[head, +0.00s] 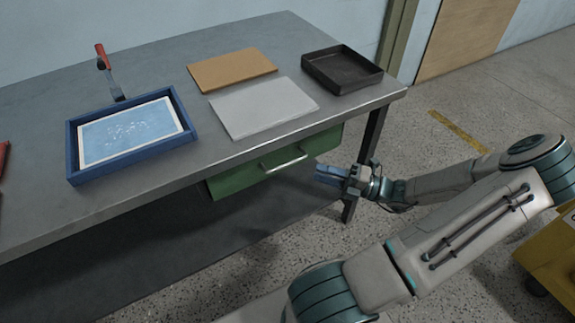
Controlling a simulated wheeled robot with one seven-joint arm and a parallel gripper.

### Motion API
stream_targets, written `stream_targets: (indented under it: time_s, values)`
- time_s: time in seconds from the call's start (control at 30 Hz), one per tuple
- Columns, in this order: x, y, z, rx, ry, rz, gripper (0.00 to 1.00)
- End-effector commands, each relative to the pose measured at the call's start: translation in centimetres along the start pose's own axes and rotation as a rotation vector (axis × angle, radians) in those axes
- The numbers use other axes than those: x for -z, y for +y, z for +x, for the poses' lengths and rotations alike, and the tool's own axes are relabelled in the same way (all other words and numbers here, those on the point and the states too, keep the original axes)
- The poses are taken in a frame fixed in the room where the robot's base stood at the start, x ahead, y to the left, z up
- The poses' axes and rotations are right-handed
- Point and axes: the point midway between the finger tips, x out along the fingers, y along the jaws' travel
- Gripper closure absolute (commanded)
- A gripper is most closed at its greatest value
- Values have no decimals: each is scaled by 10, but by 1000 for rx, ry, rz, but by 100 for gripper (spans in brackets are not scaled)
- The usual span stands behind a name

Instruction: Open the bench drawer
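The bench drawer (236,179) is green and hangs under the front edge of the grey bench (150,205). It looks closed, with its front near the bench edge. Its silver bar handle (284,160) runs across the middle of the front. My gripper (322,174) is to the right of the handle, below the bench top, its blue fingers pointing left toward the drawer. It appears apart from the handle. The fingers overlap in this view, so the gap between them is hidden.
On the bench are a blue-framed tray (72,150), a tan board (232,70), a grey sheet (263,107), a black tray (343,68) and a red-handled tool (102,58). A dark bench leg (373,135) stands close behind my gripper.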

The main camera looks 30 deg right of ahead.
Motion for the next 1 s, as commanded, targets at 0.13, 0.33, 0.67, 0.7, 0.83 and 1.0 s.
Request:
stream_targets:
  time_s: [0.13, 0.33, 0.67, 0.7, 0.83, 1.0]
  values:
    - [1, -2, 34, -4, 4, -1, 68]
    - [1, -2, 73, -3, 3, 0, 68]
    - [1, -1, 102, 1, 2, -1, 68]
    - [1, 0, 103, 1, 2, -1, 68]
    - [1, 0, 104, 2, 2, -2, 68]
    - [1, 0, 103, 2, 2, -1, 90]
